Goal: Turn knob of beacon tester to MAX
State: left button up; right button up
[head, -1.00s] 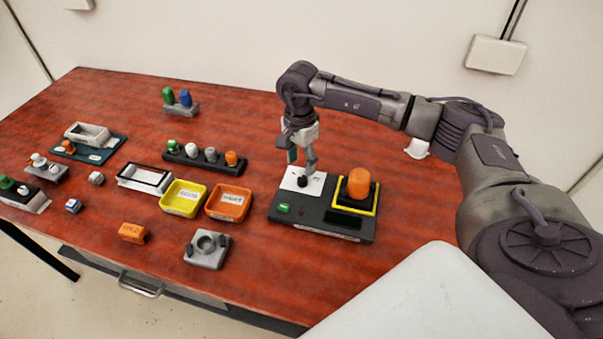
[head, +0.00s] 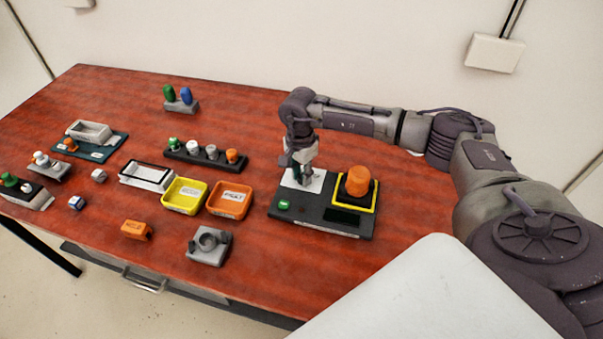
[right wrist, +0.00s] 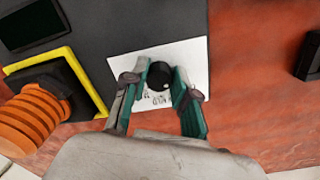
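The beacon tester (head: 312,208) is a dark grey box at the right of the table, with a white dial plate (head: 316,184), a green button (head: 284,204) and a dark display (head: 342,216). In the right wrist view its black round knob (right wrist: 159,76) sits on the white plate (right wrist: 118,68), with a small light mark near its lower right edge. My right gripper (right wrist: 161,78) has its teal-padded fingers on both sides of the knob, seemingly touching it. In the head view the gripper (head: 304,178) hides the knob. My left gripper is out of view.
An orange ribbed beacon (head: 357,181) stands in a yellow-framed socket beside the dial plate, close to my right fingers. Orange (head: 247,205) and yellow trays (head: 167,202) lie to the left.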

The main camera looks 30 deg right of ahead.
grip_shut()
jog(key=shift+m, duration=0.3)
jog(key=m+b, duration=0.1)
jog(key=m, duration=0.1)
jog(key=shift+m+b, duration=0.4)
jog(key=m+b, duration=0.2)
jog(key=m, duration=0.3)
jog(key=shift+w, duration=0.1)
jog(key=m+b, duration=0.1)
jog(key=m, duration=0.3)
jog(key=shift+d+m, duration=0.1)
jog(key=shift+m, duration=0.3)
jog(key=m, duration=0.4)
jog(key=shift+d+r+m+b, duration=0.1)
jog(key=shift+m+b, duration=0.3)
jog(key=shift+w, duration=0.1)
